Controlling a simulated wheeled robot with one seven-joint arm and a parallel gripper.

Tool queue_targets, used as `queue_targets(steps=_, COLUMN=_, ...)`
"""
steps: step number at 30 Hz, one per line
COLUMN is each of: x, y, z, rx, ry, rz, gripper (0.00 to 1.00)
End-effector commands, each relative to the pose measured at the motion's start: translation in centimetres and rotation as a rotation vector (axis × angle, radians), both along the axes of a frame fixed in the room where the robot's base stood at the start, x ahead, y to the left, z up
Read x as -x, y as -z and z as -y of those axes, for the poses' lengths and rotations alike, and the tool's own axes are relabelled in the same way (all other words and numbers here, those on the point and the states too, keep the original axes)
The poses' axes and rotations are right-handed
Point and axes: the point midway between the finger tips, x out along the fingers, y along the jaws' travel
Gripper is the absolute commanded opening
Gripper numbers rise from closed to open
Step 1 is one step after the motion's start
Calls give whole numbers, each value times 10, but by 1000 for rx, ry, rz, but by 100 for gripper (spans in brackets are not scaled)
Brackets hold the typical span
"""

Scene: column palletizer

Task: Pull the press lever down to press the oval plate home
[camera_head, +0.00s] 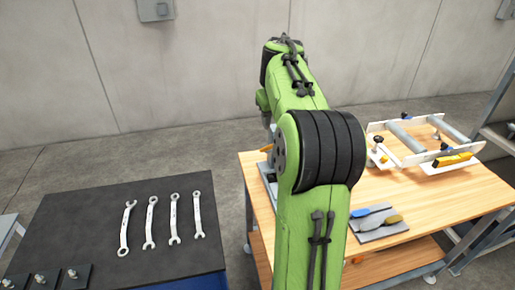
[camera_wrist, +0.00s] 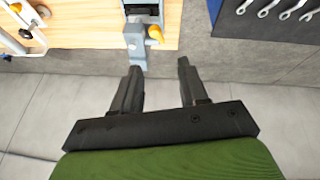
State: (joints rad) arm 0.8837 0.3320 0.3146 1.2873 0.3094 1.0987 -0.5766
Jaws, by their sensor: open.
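A grey press (camera_wrist: 137,42) stands at the edge of the wooden table (camera_wrist: 85,22), at the top middle of the wrist view. An orange-yellow knob (camera_wrist: 156,33), apparently on the press lever, sticks out at its right side. My gripper (camera_wrist: 160,68) is open and empty, with its two dark fingers apart, just below the press in the wrist view. The knob is apart from both fingers. In the head view my green arm hides my gripper and most of the press; only a grey part (camera_head: 267,170) shows left of it. I cannot make out the oval plate.
A dark bench (camera_head: 90,225) with several wrenches stands left, across a floor gap from the wooden table. On the table, a white roller frame (camera_head: 455,162) stands at the back right and a grey plate (camera_head: 372,236) with blue and yellow pieces lies nearer.

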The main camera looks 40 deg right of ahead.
Motion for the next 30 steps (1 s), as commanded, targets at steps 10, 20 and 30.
queue_targets(steps=10, x=-13, y=47, z=15, rx=-6, ry=4, rz=-3, gripper=43)
queue_targets(steps=20, x=-39, y=120, z=36, rx=-4, ry=3, rz=-2, gripper=43)
queue_targets(steps=30, x=-48, y=145, z=44, rx=-2, ry=4, rz=0, gripper=43)
